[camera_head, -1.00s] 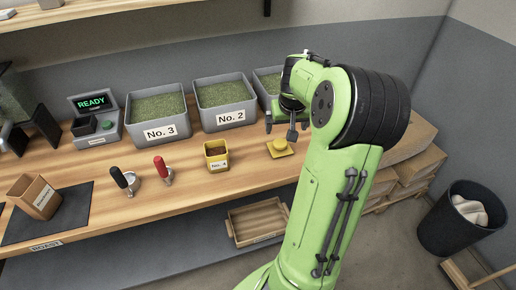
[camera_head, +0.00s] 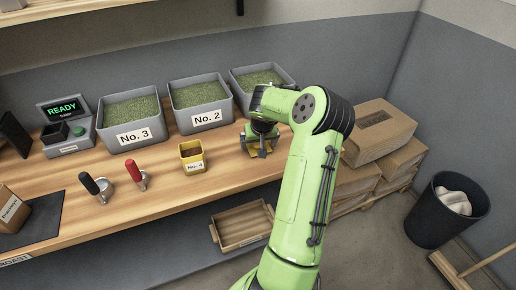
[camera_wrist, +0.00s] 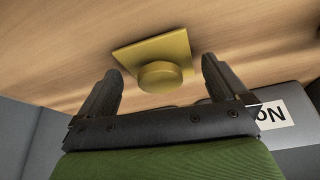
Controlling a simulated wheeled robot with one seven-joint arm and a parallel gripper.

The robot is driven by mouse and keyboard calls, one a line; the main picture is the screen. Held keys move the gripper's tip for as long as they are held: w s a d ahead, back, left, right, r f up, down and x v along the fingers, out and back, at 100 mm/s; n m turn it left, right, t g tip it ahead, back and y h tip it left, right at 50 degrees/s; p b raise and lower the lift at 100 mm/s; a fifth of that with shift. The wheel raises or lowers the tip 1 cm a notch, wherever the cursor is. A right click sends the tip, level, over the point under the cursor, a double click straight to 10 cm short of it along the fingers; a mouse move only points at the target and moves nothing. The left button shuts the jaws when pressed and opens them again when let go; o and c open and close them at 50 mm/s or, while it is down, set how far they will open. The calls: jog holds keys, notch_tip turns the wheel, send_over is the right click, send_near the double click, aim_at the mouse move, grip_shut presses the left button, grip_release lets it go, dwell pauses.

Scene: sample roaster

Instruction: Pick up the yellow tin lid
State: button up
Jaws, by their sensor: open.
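The yellow tin lid (camera_wrist: 151,50) is a square plate with a round knob, lying on the wooden counter in the wrist view. My gripper (camera_wrist: 161,70) is open, with one finger on each side of the knob in that view. I cannot tell how far the fingertips are from the lid. In the head view my gripper (camera_head: 261,148) is over the counter in front of the bins and hides most of the lid. The yellow tin (camera_head: 193,168), labelled No. 4, stands open to the left of my gripper.
Grey bins No. 3 (camera_head: 131,138) and No. 2 (camera_head: 207,119), and a third (camera_head: 238,87), stand behind. Red-handled (camera_head: 140,178) and black-handled (camera_head: 92,185) tools lie left. Boxes (camera_head: 378,135) and a black bin (camera_head: 422,222) stand right of the counter.

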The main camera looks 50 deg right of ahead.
jog(key=shift+w+d+f, duration=0.15)
jog(key=shift+w+f, duration=0.05)
jog(key=shift+f, duration=0.35)
jog(key=c, duration=0.8)
